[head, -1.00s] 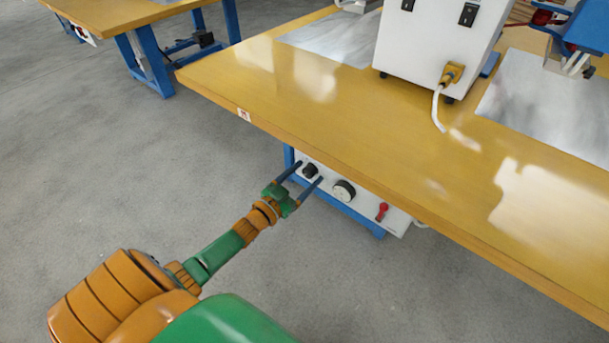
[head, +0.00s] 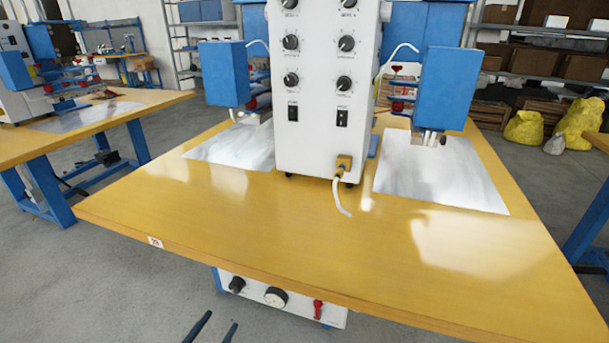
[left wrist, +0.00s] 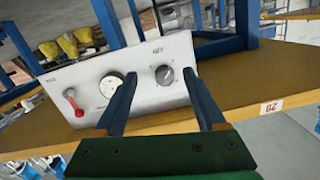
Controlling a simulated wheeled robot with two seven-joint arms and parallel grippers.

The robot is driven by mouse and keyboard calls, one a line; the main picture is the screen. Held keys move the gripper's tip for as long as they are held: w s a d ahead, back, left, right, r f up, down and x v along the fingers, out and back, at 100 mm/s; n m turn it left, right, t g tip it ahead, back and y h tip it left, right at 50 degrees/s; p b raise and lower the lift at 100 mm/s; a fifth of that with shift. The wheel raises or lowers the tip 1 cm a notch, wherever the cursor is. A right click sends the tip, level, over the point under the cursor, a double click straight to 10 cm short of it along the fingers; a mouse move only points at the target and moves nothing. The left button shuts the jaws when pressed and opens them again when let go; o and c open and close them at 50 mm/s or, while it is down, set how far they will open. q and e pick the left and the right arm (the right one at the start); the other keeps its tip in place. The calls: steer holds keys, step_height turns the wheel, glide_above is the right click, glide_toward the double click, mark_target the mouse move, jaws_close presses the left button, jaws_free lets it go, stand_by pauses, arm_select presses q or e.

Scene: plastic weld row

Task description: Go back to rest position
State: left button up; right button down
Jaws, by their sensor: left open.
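My left gripper (head: 217,319) shows only as two dark fingertips at the bottom edge of the head view. It is open and empty, just short of the control panel (head: 255,291) under the table. The panel carries a black knob (head: 237,285), a round gauge (head: 276,297) and a red lever (head: 318,309). In the left wrist view, the open fingers of my left gripper (left wrist: 160,75) point at the panel (left wrist: 70,77), with the knob (left wrist: 164,75) between them in the picture and clear of both. My right gripper is in neither view.
A yellow-topped table (head: 290,235) stands ahead, its front edge above the panel. On it is a white machine (head: 318,110) with knobs and switches, between blue welding heads. A second table (head: 60,140) stands at left. Grey floor (head: 110,290) is clear at lower left.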

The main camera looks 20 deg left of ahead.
arm_select(q)
steer(key=s+d+f+n+g+y, duration=0.15)
steer(key=s+f+g, duration=0.5)
steer(key=f, duration=0.75)
steer(key=s+d+f+g, duration=0.3)
steer(key=s+f, duration=0.1)
steer(key=s, duration=0.4)
steer(key=s+d+f+m+g, duration=0.1)
steer(key=s+d+f+g, duration=0.2)
steer(key=s+f, duration=0.35)
steer(key=s+d+f+g, duration=0.3)
steer(key=s, duration=0.7)
step_height(320, 180, up, 18)
steer(key=p, duration=1.8)
steer(key=shift+w+r+h, duration=0.25)
steer(key=shift+h, duration=0.1)
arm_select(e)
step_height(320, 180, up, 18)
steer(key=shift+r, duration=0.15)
